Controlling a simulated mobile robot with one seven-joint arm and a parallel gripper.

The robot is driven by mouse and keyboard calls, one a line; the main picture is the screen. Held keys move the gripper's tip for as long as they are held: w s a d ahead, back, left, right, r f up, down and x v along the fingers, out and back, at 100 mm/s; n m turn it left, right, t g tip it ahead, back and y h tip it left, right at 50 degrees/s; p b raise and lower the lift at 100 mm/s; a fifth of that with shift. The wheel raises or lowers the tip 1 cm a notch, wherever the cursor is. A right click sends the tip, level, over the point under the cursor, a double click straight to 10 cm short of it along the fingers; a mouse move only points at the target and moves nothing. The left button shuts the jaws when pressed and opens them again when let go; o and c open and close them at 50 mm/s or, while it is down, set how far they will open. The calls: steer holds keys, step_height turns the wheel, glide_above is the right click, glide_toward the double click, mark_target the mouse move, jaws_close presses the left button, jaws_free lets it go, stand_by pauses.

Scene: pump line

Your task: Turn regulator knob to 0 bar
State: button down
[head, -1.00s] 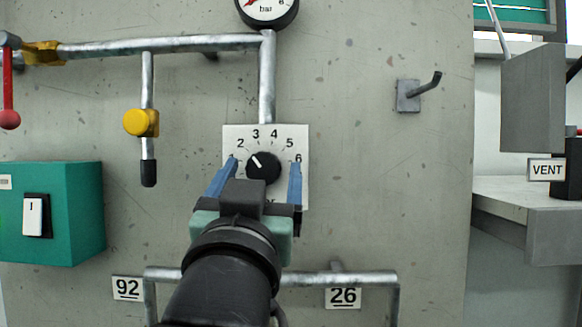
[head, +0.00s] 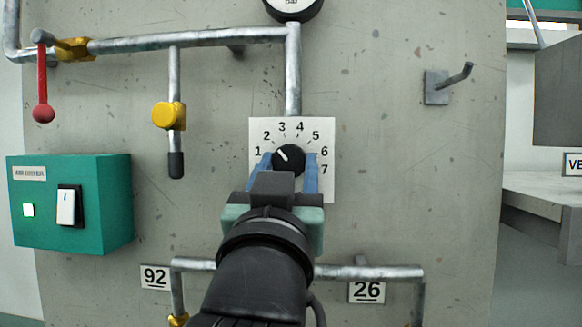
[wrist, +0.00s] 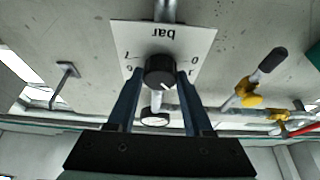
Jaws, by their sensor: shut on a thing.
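The black regulator knob (head: 289,158) sits on a white dial plate (head: 324,188) marked with numbers; 1 to 7 can be read in the head view. Its white pointer line aims up and left, between 1 and 2. My gripper (head: 288,165) has its two blue fingers on either side of the knob, shut on it. In the wrist view, the knob (wrist: 160,71) lies between the fingertips of my gripper (wrist: 159,77), and the plate (wrist: 193,38) appears upside down with "bar" and 0 readable. The 0 mark is hidden behind my gripper in the head view.
A gauge (head: 292,8) is cut off above. A yellow valve (head: 168,115) and a red lever (head: 43,112) are left. A teal switch box (head: 105,200) has a lit green lamp. A hook (head: 450,82) is right; a rail (head: 370,272) runs below.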

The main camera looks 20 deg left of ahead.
steer(key=n+y, duration=0.1)
steer(key=n, duration=0.2)
steer(key=n+g+y, duration=0.1)
steer(key=n, duration=0.2)
steer(key=n+g+y, duration=0.1)
steer(key=n+y, duration=0.1)
steer(key=n, duration=0.1)
steer(key=shift+d, duration=0.3)
steer(key=n+g, duration=0.1)
steer(key=n, duration=0.3)
steer(key=n+g+y+b, duration=0.1)
steer(key=n+g, duration=0.1)
steer(key=n, duration=0.2)
steer(key=shift+w+r+y, duration=0.1)
steer(key=shift+r+y, duration=0.05)
steer(key=shift+y, duration=0.15)
steer(key=shift+n+g, duration=0.4)
steer(key=shift+c, duration=1.5)
jaws_free()
